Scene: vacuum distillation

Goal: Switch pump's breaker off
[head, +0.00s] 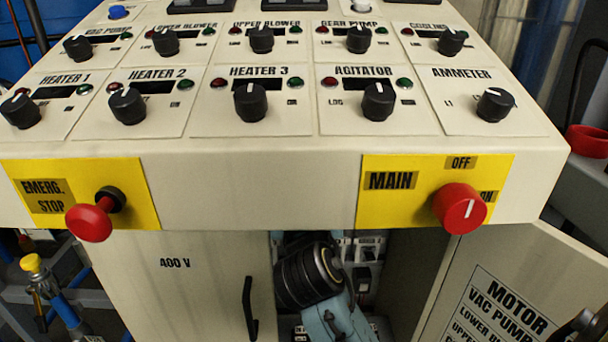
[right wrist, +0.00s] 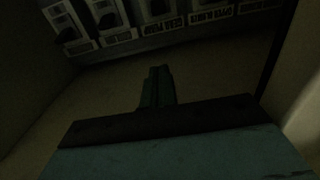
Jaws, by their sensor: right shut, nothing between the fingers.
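My right arm (head: 312,277) reaches into the open lower cabinet in the head view; its fingertips are hidden there. The right wrist view shows my right gripper (right wrist: 158,86) shut and empty, its fingers just below a row of breakers. Breakers with dark levers (right wrist: 104,12) and white label plates run along the top of that view, partly cut off. In the head view, some breakers (head: 368,250) show right of my wrist. My left gripper is not in view.
The open cabinet door (head: 535,270) with a motor list stands at the right. The closed 400 V door (head: 175,290) is at the left. The console's front edge overhangs the opening, with the red main switch (head: 460,208) and the emergency stop (head: 90,222).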

